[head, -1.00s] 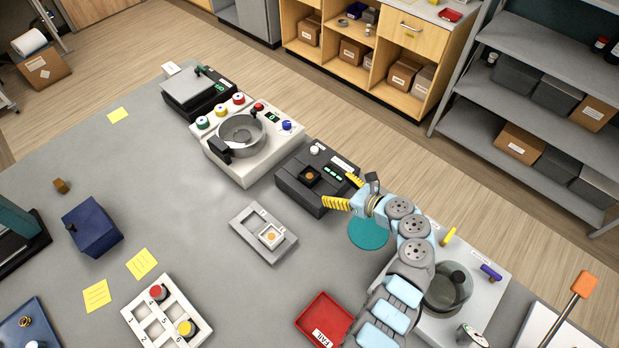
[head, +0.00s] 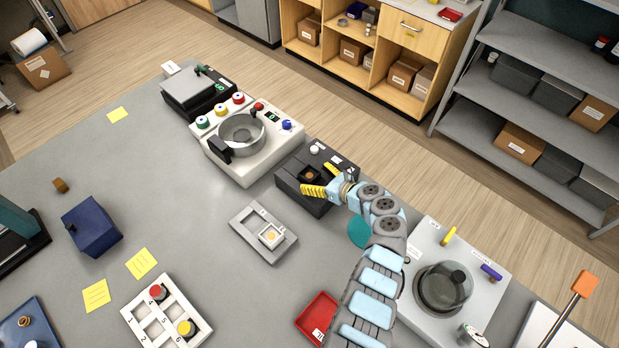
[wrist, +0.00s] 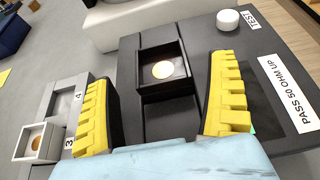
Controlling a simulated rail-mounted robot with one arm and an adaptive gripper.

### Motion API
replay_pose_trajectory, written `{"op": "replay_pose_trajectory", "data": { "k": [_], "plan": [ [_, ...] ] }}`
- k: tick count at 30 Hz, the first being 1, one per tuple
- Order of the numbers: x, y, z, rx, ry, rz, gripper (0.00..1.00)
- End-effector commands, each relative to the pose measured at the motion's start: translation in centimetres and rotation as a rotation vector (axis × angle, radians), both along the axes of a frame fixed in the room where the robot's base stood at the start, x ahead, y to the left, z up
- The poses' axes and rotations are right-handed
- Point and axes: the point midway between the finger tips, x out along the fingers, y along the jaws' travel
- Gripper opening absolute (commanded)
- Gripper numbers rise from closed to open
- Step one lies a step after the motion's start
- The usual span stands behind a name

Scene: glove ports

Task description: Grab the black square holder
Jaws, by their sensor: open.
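The black square holder (wrist: 164,70) sits in the dark test device (head: 290,183) and has a round copper-coloured disc in its middle. In the head view the holder (head: 310,174) shows just beyond my gripper (head: 322,181). In the wrist view my gripper (wrist: 163,105) is open, with one yellow ribbed finger to the left of the holder and the other to its right. The holder lies ahead of the fingertips, between their lines, and nothing is held. Whether the fingers touch the device cannot be told.
A grey tray (head: 249,216) with a white square holder (head: 271,235) lies left of the device. A white machine with a round bowl (head: 241,135) stands behind it. A red tray (head: 316,315) and a white machine with a dark pot (head: 419,249) are nearer my arm.

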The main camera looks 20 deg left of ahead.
Motion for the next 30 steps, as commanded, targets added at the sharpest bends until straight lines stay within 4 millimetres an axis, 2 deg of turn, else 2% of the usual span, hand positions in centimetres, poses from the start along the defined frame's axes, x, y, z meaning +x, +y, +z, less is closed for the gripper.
{"op": "replay_pose_trajectory", "data": {
  "k": [9,20,21,23,28,30],
  "plan": [
    [1.0,2.3,-0.8,0.001,0.0,0.001,0.89],
    [1.2,2.6,-0.9,0.0,-0.003,-0.002,0.89],
    [1.2,2.6,-0.9,-0.001,-0.003,-0.002,0.84],
    [1.2,2.6,-0.9,-0.001,-0.003,-0.002,0.67],
    [1.2,2.6,-0.9,-0.001,-0.003,-0.002,0.18],
    [1.2,2.6,-0.9,0.0,-0.003,-0.002,0.17]
  ]
}}
